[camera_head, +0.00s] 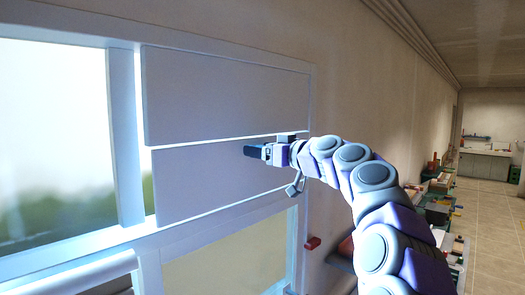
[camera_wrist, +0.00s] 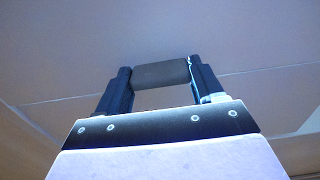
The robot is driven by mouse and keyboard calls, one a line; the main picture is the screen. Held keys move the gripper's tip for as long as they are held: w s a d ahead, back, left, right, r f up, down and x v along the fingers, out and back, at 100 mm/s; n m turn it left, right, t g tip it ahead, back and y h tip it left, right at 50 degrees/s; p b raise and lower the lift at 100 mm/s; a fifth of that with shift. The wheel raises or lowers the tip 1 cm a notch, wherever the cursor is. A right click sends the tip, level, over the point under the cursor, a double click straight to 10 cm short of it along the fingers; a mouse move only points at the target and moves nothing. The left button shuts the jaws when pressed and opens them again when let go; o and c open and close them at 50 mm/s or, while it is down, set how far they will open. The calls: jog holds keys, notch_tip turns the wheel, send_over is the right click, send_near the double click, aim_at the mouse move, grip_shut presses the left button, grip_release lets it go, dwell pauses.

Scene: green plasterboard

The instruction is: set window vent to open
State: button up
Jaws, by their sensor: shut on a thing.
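The window vent shows in the head view as two pale flat panels, an upper panel (camera_head: 225,97) and a lower panel (camera_head: 195,190), in a light window frame (camera_head: 126,140). A narrow bright line runs between them. My gripper (camera_head: 262,152) is at the right part of the lower panel, just below that line. In the wrist view a dark grey handle (camera_wrist: 161,74) spans between my two dark fingers, and my gripper is shut on it. The pale panel surface fills the view behind it. My gripper hides most of the handle in the head view.
A small grey lever (camera_head: 294,187) sits at the right edge of the frame, just below my wrist. A red object (camera_head: 313,243) is lower down. A bright glass pane (camera_head: 50,140) is at left. Cluttered benches (camera_head: 440,210) line the wall at right, beside open tiled floor (camera_head: 495,240).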

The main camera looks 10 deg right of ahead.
jog(key=shift+r, duration=0.1)
jog(key=shift+c, duration=0.5)
jog(key=shift+b, duration=0.45)
jog(key=s+d+f+t+y+b, duration=0.2)
jog(key=s+d+f+t+b, duration=0.1)
jog(key=b, duration=1.5)
notch_tip(320, 180, down, 2)
jog(key=shift+s+d+f+t+y, duration=0.1)
jog(key=shift+s+d+t+y, duration=0.25)
jog(key=shift+s, duration=0.55)
jog(key=shift+f, duration=0.1)
